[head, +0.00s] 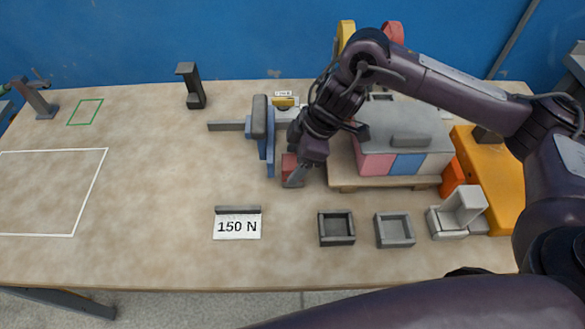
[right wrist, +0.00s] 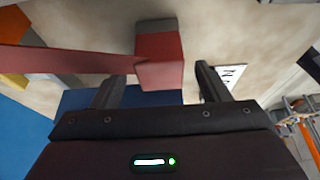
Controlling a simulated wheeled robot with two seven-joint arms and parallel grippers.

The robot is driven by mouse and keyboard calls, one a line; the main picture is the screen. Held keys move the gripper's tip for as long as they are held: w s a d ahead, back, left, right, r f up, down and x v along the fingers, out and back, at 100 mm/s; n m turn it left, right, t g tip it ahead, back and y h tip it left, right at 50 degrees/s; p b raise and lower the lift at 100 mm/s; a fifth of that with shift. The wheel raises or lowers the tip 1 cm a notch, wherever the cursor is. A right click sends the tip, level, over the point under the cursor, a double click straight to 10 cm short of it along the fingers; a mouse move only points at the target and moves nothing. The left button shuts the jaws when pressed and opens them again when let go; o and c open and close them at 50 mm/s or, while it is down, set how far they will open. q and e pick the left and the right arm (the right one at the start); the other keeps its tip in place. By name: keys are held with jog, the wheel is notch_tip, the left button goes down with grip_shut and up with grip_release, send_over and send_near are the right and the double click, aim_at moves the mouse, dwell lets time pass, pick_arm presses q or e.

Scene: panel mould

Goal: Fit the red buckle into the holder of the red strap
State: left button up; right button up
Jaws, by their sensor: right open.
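A red block (head: 290,166) stands on the bench just right of the blue upright plate, partly hidden by my right gripper (head: 297,176). In the right wrist view the block (right wrist: 160,60) sits at the end of a red band (right wrist: 70,60), with a grey piece at its far side. I cannot tell whether this block is the buckle or the holder. My right gripper (right wrist: 158,85) is open, with the block between or just beyond its fingertips; contact is unclear. A red arch (head: 392,32) rises behind the mould, partly hidden by my arm. My left gripper is not in view.
The grey-topped mould (head: 410,128) with pink, blue and white sides stands on a wooden base to the right. A blue clamp-like piece (head: 266,140) is beside the gripper. Small trays (head: 336,240) and a 150 N label (head: 237,227) lie in front. The left bench is mostly clear.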

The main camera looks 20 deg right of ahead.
jog(key=shift+c, duration=1)
jog(key=c, duration=1)
jog(key=shift+r, duration=0.1)
jog(key=shift+r, duration=0.5)
notch_tip(320, 180, up, 19)
jog(key=p, duration=0.4)
jog(key=m+t+h, duration=0.3)
jog(key=m+h, duration=0.1)
jog(key=m, duration=1.1)
send_over(295, 162)
jog(key=w+d, duration=0.1)
jog(key=d, duration=0.4)
jog(key=f, duration=0.9)
jog(key=shift+d+f, duration=0.2)
jog(key=shift+f, duration=0.15)
